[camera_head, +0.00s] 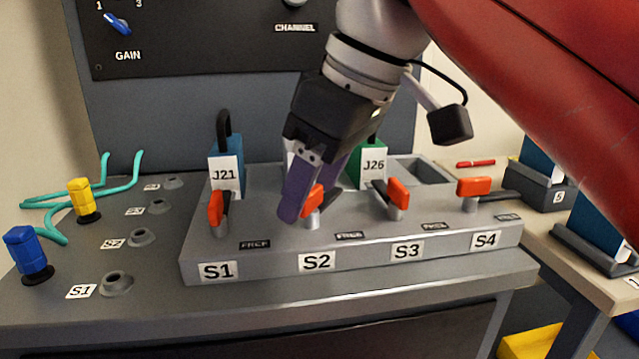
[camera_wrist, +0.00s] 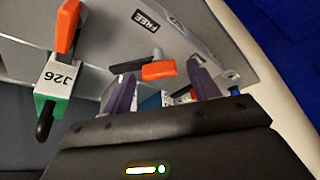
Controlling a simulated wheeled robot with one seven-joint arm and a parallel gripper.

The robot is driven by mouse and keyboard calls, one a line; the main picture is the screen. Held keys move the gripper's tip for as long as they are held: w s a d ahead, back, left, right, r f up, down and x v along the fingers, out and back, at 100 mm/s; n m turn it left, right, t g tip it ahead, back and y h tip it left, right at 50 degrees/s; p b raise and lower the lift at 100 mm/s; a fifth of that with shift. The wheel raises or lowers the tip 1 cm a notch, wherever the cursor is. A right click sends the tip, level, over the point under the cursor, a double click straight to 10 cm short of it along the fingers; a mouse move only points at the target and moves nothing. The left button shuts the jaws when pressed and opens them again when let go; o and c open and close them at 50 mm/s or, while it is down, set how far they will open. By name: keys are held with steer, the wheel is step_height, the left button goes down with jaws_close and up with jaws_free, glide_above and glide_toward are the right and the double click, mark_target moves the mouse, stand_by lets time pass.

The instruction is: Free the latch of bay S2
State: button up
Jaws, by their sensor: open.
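The bay block (camera_head: 350,270) carries labels S1 to S4, each bay with an orange-handled latch. The S2 latch (camera_head: 314,201) stands on its grey post, partly hidden behind my gripper. My gripper (camera_head: 307,200) is open, its purple fingers pointing down at this latch. In the wrist view the S2 latch handle (camera_wrist: 158,70) shows between the open fingertips (camera_wrist: 160,72); I cannot tell whether they touch it. The handle does not point at the FREE label (camera_wrist: 150,20). A white label edge (camera_head: 292,148) shows behind my gripper; the rest of the S2 bay is hidden.
Blue cartridge J21 (camera_head: 226,168) and green J26 (camera_head: 373,160) stand behind the neighbouring S1 latch (camera_head: 216,210) and S3 latch (camera_head: 398,191). The S4 latch (camera_head: 474,186) is turned sideways. Yellow (camera_head: 83,200) and blue (camera_head: 27,252) knobs stand at the left.

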steer(key=c, duration=1)
steer(key=shift+m, duration=0.4)
steer(key=m+t+h+p, duration=0.1)
steer(key=m+p, duration=0.1)
steer(key=m, duration=0.1)
steer(key=shift+s+r+m, duration=0.1)
steer(key=shift+r+m, duration=0.05)
steer(key=shift+m, duration=0.25)
steer(key=m+h+p, duration=0.1)
steer(key=m, duration=0.1)
steer(key=m+t+p, duration=0.1)
steer(key=m, duration=0.2)
steer(key=shift+a+t+h, duration=0.2)
steer(key=shift+t+h, duration=0.1)
steer(key=shift+h, duration=0.1)
steer(key=shift+m, duration=0.4)
steer(key=o, duration=1)
steer(key=shift+s, duration=0.1)
